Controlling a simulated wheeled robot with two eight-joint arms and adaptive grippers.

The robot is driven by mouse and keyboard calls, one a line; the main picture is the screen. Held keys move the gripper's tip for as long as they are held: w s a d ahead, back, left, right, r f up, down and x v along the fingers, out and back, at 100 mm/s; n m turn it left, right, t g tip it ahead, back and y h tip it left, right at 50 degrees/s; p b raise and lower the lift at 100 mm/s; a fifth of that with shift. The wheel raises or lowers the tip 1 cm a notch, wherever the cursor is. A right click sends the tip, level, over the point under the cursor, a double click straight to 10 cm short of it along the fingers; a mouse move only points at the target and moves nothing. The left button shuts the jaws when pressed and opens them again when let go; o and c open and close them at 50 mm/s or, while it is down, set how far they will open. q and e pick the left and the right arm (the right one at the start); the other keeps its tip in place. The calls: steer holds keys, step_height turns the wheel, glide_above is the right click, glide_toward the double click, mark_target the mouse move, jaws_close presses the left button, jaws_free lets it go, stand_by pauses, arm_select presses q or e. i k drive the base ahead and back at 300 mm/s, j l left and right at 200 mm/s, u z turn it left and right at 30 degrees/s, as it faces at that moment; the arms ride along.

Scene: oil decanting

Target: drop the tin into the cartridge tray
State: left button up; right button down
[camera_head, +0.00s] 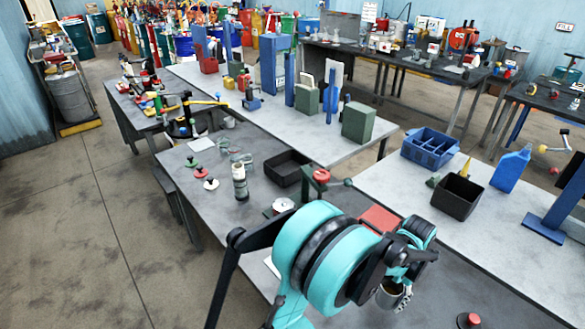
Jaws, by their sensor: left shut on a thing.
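My left arm's teal links fill the lower middle, and my left gripper (402,290) is at their right end. It is shut on a small grey metal tin (388,298), held above the dark table; the links and fingers hide part of it. Up and to the right of the gripper stand an open black bin (457,197) and a blue tray with compartments (431,141). An open black tray (287,164) lies on the dark table up and to the left. I cannot tell which of these is the cartridge tray. My right gripper is out of view.
A red block (379,218) sits just behind the arm. A blue container (511,168) and a blue stand (545,228) are at the right. A small dark red knob (470,320) is at the bottom. A dark green box (357,122) stands on the far table.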

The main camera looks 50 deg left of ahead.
mark_target(287, 173)
steer(key=u, duration=1.65)
